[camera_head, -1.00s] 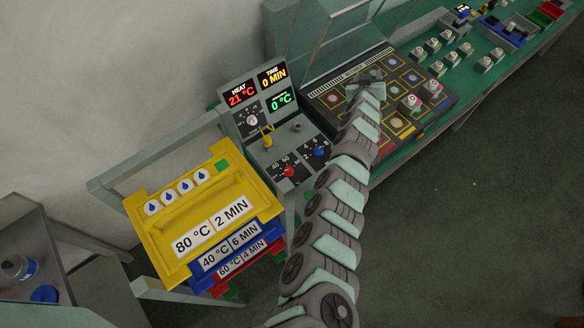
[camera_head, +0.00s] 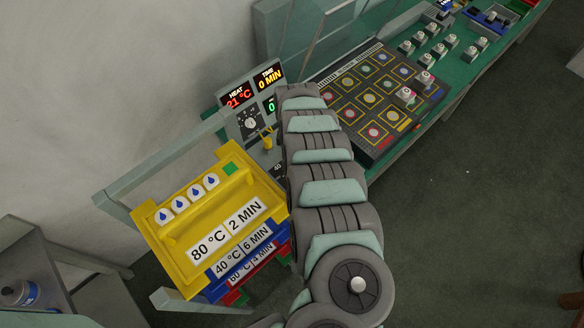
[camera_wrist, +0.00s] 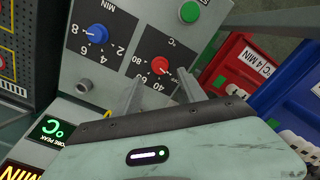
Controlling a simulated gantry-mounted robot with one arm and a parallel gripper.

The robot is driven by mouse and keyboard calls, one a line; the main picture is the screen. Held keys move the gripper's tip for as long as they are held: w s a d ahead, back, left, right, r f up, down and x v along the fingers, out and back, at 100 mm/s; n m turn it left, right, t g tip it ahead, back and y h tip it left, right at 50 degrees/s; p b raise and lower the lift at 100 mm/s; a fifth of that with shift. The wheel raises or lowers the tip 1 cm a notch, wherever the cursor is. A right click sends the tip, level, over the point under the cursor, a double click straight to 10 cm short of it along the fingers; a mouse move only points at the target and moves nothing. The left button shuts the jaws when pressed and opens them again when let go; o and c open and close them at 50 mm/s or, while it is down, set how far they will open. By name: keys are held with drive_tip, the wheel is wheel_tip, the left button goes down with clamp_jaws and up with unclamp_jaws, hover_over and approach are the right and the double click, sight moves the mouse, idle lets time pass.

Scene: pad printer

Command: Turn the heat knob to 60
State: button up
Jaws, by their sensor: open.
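In the wrist view the red heat knob (camera_wrist: 160,65) sits on a black °C scale panel. The 80 and 40 labels show near it; its pointer is too small to read surely. My gripper (camera_wrist: 160,79) is open, its two fingers spread, with the fingertips near the red knob, one toward each side. I cannot tell whether they touch it. In the head view my arm hides the knob and gripper. The heat display (camera_head: 239,98) reads 21 °C.
A blue MIN knob (camera_wrist: 97,33) sits beside the red one. A yellow tray (camera_head: 176,243) stands over blue and red trays. The printer bed (camera_head: 341,103) lies behind.

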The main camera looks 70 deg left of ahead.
wheel_tip(320, 180, down, 7)
drive_tip(key=shift+s+a+r, duration=0.1)
drive_tip(key=shift+s, duration=0.05)
drive_tip(key=shift+f, duration=0.45)
drive_tip(key=shift+c, duration=0.6)
clamp_jaws()
